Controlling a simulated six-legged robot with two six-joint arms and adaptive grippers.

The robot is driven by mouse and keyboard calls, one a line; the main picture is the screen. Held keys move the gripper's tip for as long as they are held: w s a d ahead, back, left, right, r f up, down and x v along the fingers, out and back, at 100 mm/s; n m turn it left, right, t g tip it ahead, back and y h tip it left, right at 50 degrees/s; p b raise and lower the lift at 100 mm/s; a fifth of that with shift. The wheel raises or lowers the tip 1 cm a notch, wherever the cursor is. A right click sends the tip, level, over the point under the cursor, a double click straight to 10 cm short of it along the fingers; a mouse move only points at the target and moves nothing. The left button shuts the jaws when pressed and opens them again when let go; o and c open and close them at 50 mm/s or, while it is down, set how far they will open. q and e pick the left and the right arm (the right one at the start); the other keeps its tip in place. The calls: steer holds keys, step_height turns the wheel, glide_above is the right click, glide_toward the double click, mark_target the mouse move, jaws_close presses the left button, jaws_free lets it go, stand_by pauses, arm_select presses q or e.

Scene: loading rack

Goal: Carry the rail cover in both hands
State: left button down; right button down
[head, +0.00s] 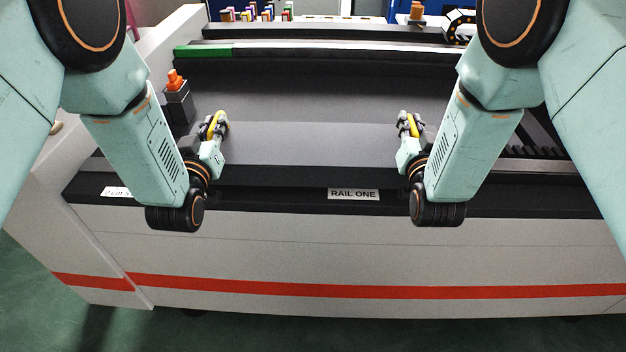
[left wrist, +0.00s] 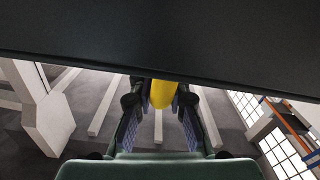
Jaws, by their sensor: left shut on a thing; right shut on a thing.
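The rail cover (head: 315,142) is a wide, dark grey panel lying across the head view between my two arms. A yellow grip shows at its left side (head: 219,119) and another at its right side (head: 413,125). My left gripper (head: 216,130) is shut on the left yellow grip. In the left wrist view, the yellow grip (left wrist: 162,94) sits between the fingers, with the dark panel (left wrist: 160,35) across the top. My right gripper (head: 408,130) is shut on the right yellow grip. I cannot tell how far the cover is above the rack.
The rack's front carries a "RAIL ONE" label (head: 353,194) and a red stripe (head: 330,292). An orange knob (head: 175,80) on a dark block stands at left. A green strip (head: 203,51) and several coloured tubes (head: 257,14) are behind.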

arm_select(q)
steer(key=shift+a+f, duration=0.15)
steer(key=shift+a, duration=0.1)
arm_select(e)
steer(key=shift+f, duration=0.15)
arm_select(q)
steer(key=c, duration=1.6)
jaws_free()
steer(key=shift+c, duration=0.2)
arm_select(e)
steer(key=c, duration=1.6)
jaws_free()
steer(key=shift+s, duration=0.1)
steer(key=shift+c, duration=0.2)
arm_select(q)
steer(key=o, duration=0.3)
steer(key=shift+d, duration=0.25)
arm_select(e)
steer(key=o, duration=0.3)
steer(key=shift+d, duration=0.1)
arm_select(q)
steer(key=shift+o, duration=0.2)
arm_select(e)
steer(key=shift+o, duration=0.2)
arm_select(q)
steer(key=shift+s+a, duration=0.1)
